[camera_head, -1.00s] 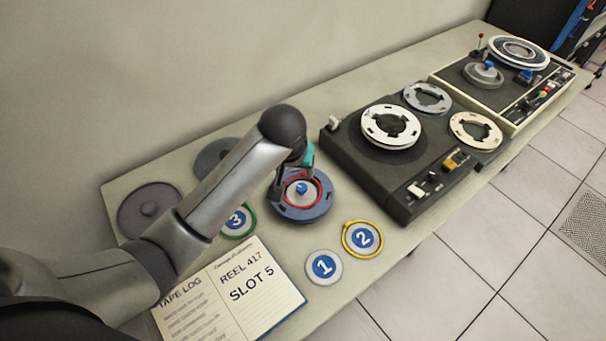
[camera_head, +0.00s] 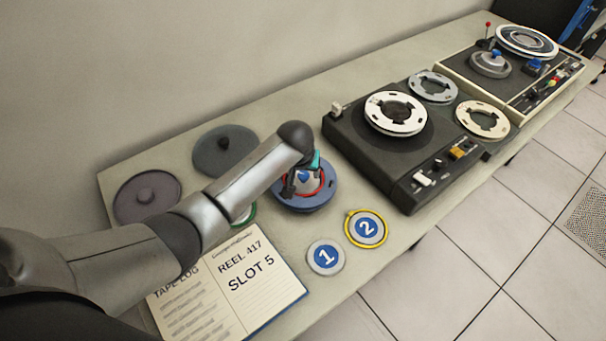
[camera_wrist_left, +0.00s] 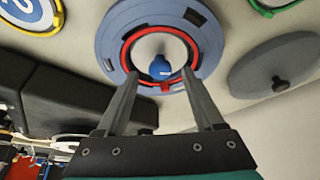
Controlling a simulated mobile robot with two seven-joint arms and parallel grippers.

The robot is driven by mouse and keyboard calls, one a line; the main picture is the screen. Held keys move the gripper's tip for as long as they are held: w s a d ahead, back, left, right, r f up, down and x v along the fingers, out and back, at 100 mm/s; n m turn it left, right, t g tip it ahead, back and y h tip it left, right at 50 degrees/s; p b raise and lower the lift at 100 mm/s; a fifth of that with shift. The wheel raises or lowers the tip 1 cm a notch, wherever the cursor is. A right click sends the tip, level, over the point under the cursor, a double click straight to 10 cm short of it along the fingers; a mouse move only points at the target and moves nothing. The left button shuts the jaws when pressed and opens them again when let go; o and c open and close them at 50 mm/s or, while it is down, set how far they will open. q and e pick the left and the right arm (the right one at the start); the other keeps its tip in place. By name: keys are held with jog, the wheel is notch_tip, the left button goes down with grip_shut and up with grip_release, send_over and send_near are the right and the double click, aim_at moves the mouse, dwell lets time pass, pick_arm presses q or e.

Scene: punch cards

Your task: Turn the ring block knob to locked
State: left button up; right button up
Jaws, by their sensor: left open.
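The ring block (camera_head: 318,202) is a round blue-grey disc on the table with a red ring around a pale centre. Its knob (camera_head: 304,176) is blue and stands in the middle. In the left wrist view the ring block (camera_wrist_left: 108,42) fills the upper middle, with the blue knob (camera_wrist_left: 160,68) near the centre. My left gripper (camera_head: 299,188) is over the ring block; in the left wrist view its fingers (camera_wrist_left: 160,78) are spread, one on each side of the knob, with gaps showing between. Which way the knob points is unclear. My right gripper is out of view.
A dark tape deck (camera_head: 385,160) with reels stands right of the ring block. Round tags 1 (camera_head: 326,257) and 2 (camera_head: 367,229) lie in front, near an open tape log (camera_head: 262,280). Purple (camera_head: 135,205) and grey (camera_head: 212,160) lidded discs lie behind my arm.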

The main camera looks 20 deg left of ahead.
pick_arm(q)
jog(key=shift+x, duration=0.75)
jog(key=shift+c, duration=0.3)
grip_shut()
